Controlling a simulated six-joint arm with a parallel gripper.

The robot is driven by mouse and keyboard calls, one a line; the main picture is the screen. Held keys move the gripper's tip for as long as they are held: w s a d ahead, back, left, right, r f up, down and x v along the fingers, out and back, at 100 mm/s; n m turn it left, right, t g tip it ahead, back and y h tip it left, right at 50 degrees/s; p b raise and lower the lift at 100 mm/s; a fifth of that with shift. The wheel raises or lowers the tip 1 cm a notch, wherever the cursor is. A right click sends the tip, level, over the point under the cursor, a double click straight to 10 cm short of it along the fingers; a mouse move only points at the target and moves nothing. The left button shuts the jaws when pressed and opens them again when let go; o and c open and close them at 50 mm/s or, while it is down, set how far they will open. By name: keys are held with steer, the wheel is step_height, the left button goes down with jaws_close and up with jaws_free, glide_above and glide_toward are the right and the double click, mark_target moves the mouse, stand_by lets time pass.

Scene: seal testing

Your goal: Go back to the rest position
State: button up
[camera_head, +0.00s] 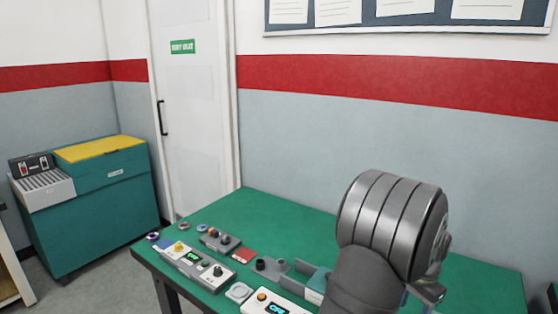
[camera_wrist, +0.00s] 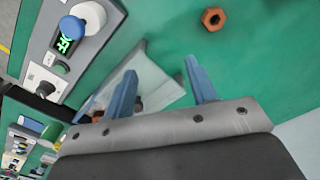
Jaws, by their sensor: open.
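My gripper (camera_wrist: 162,88) shows in the wrist view with its two blue fingers apart. I see nothing held between them. A pale, angled holder (camera_wrist: 158,72) lies beyond and between the fingers, partly hidden by the left one; I cannot tell whether they touch. A small brown part shows at the base of the left finger. In the head view my arm stands over the right part of the green table (camera_head: 470,285), and the fingers are hidden behind it.
An orange-brown nut (camera_wrist: 213,18) lies on the green surface. A panel with a green display (camera_wrist: 70,35) and blue knob stands at left. In the head view, several devices, including a grey control box (camera_head: 197,265), crowd the table's left and front. A teal cabinet (camera_head: 95,215) stands apart.

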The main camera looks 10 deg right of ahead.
steer(key=shift+n, duration=0.6)
steer(key=w+a+f, duration=0.1)
steer(key=w+a, duration=0.1)
steer(key=w, duration=0.1)
steer(key=w+a+f, duration=0.2)
steer(key=w, duration=0.2)
steer(key=w+a+f, duration=0.2)
steer(key=w+a, duration=0.1)
steer(key=shift+w+f, duration=0.2)
steer(key=shift+w, duration=0.2)
steer(key=o, duration=1.1)
steer(key=shift+c, duration=0.2)
steer(key=s+d+r+m, duration=0.2)
steer(key=s+r+m, duration=0.5)
steer(key=s+r, duration=0.5)
steer(key=s+d+r+m, duration=0.1)
steer(key=s+r+m, duration=0.5)
steer(key=s+r, duration=0.6)
step_height(320, 180, down, 8)
steer(key=w, duration=0.2)
steer(key=shift+w+d+r, duration=0.15)
steer(key=shift+w+r, duration=0.05)
steer(key=shift+w, duration=0.1)
